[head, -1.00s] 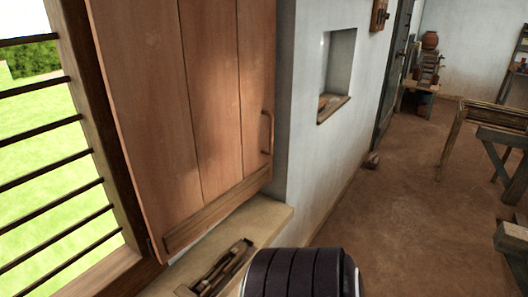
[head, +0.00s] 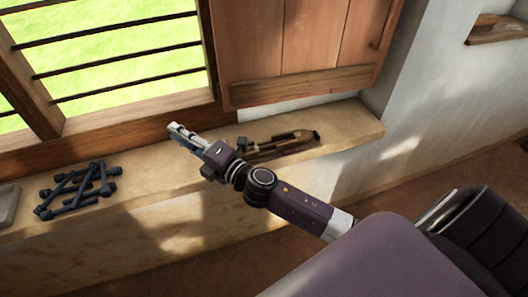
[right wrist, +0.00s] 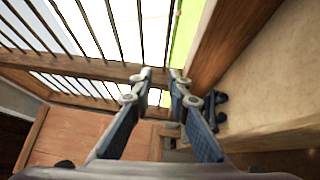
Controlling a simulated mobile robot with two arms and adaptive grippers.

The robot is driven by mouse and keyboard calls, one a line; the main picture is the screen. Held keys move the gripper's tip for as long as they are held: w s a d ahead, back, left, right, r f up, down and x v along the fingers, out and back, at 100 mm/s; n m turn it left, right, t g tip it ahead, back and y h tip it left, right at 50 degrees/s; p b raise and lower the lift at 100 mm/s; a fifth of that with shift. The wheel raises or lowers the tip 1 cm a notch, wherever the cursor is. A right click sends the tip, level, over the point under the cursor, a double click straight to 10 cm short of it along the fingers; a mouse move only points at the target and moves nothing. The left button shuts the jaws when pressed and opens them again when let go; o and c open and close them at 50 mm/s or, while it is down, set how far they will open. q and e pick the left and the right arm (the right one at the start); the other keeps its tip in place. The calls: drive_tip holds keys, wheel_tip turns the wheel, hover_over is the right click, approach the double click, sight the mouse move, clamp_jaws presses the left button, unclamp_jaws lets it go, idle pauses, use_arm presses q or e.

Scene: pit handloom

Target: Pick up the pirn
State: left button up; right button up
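Several dark blue rods with thick ends, which look like pirns (head: 78,190), lie in a loose, crossing pile on the window sill (head: 150,200) at the left of the head view. Dark blue pieces (right wrist: 221,110) also show on the sill in the right wrist view, partly behind a finger. My right gripper (head: 180,134) is above the sill, right of the pile and apart from it. In the right wrist view its two fingers (right wrist: 162,80) stand apart with nothing between them, so it is open. My left gripper is not in view.
A grey tray (head: 8,203) is at the far left. Window bars (head: 110,37) and a wooden shutter (head: 300,45) stand behind. The sill is bare between gripper and pile.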

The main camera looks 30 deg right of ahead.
drive_tip(key=a+r+n+g+y, duration=0.2)
drive_tip(key=a+r+n+y, duration=0.15)
drive_tip(key=n, duration=0.35)
drive_tip(key=n+g+h+b, duration=0.1)
drive_tip(key=n+g+h, duration=1.1)
drive_tip(key=n, duration=0.9)
approach(266, 147)
drive_tip(key=shift+w+d+f+g+y, duration=0.15)
drive_tip(key=shift+w+g+y, duration=0.15)
drive_tip(key=shift+w, duration=0.15)
drive_tip(key=shift+w+d+f+g+y, duration=0.15)
drive_tip(key=shift+w+g+y, duration=0.15)
drive_tip(key=shift+w, duration=0.15)
drive_tip(key=f, duration=0.2)
drive_tip(key=w+f+p, duration=0.1)
drive_tip(key=f, duration=0.4)
drive_tip(key=shift+w+d, duration=0.15)
drive_tip(key=shift+d, duration=0.15)
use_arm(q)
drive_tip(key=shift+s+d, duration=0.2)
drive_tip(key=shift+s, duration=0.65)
use_arm(e)
drive_tip(key=shift+f, duration=0.15)
